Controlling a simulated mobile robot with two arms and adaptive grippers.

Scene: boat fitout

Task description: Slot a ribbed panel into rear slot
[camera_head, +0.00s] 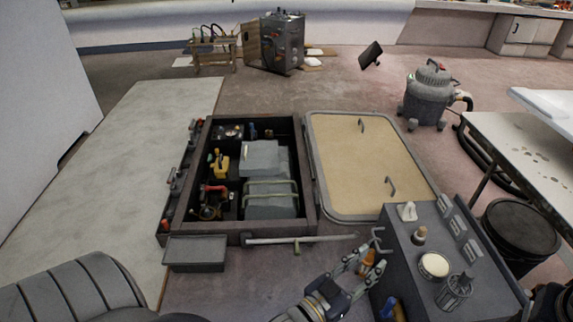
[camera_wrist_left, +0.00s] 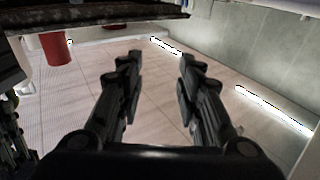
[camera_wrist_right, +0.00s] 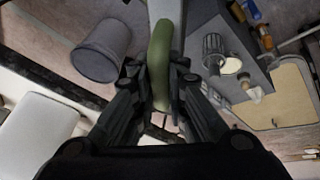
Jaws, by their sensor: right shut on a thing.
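My right gripper (camera_wrist_right: 160,85) is shut on a green handle (camera_wrist_right: 160,50) in the right wrist view. A pale grey part (camera_wrist_right: 165,10) shows beyond the handle; I cannot make out ribs on it. In the head view, a dark open-topped bay (camera_head: 310,170) in the floor holds a light grey block (camera_head: 262,156) at the back and a grey unit with pale green bars (camera_head: 270,204) in front. No rear slot can be clearly told apart.
A tan lid (camera_head: 365,165) lies right of the bay. A grey cabinet (camera_head: 405,255) carrying a lantern (camera_head: 455,292) and small parts stands at front right. A black bucket (camera_head: 520,230) and a table (camera_head: 530,150) are farther right. A shop vacuum (camera_head: 428,95) stands behind.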

